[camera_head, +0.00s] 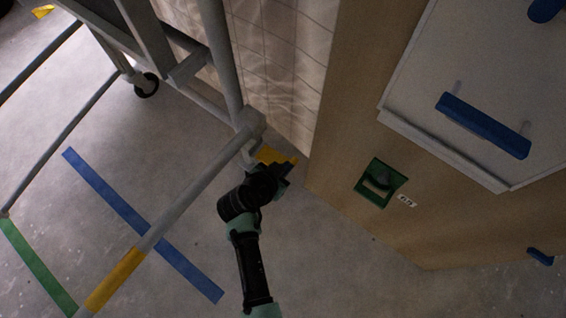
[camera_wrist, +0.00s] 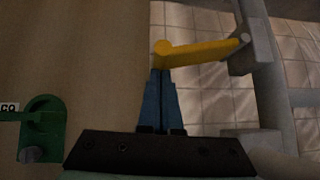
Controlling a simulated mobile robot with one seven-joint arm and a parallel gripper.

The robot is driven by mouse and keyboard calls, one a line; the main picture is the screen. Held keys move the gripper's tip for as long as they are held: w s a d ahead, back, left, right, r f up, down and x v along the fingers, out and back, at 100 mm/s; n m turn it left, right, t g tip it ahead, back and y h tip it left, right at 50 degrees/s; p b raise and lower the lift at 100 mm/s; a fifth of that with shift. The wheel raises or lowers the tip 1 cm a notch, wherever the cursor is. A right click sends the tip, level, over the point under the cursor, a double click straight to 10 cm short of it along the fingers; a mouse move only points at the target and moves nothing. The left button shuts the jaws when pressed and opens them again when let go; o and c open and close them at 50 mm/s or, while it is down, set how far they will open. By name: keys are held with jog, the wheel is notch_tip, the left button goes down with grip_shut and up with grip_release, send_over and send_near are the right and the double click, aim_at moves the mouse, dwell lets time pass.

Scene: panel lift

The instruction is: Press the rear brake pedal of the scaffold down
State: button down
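The yellow brake pedal (camera_head: 271,154) shows at the foot of the scaffold's grey corner post (camera_head: 224,70), partly hidden behind my gripper (camera_head: 284,170). In the wrist view the yellow pedal (camera_wrist: 205,50) is a bar running from a rounded end at the left to the grey scaffold frame (camera_wrist: 258,60) at the right. My gripper (camera_wrist: 160,73) has its two blue-grey fingers together with nothing between them. The fingertips are just at the pedal's rounded left end; I cannot tell whether they touch it. I cannot tell how far the pedal is tilted.
A wooden panel (camera_head: 345,110) stands close to the right, with a green bracket (camera_head: 380,182) and blue handles (camera_head: 483,125) on a white board. A tiled wall (camera_head: 275,50) is behind the post. A scaffold tube (camera_head: 195,185) crosses to the left. Blue tape (camera_head: 120,205) marks the open floor.

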notch_tip(320, 180, down, 7)
jog(key=d+m+t+y+b, duration=0.1)
jog(key=m+t+y+b, duration=0.1)
jog(key=b, duration=0.3)
jog(key=shift+s+r+y, duration=0.2)
jog(key=shift+s+y, duration=0.2)
jog(key=shift+s, duration=0.05)
jog(key=shift+f, duration=0.1)
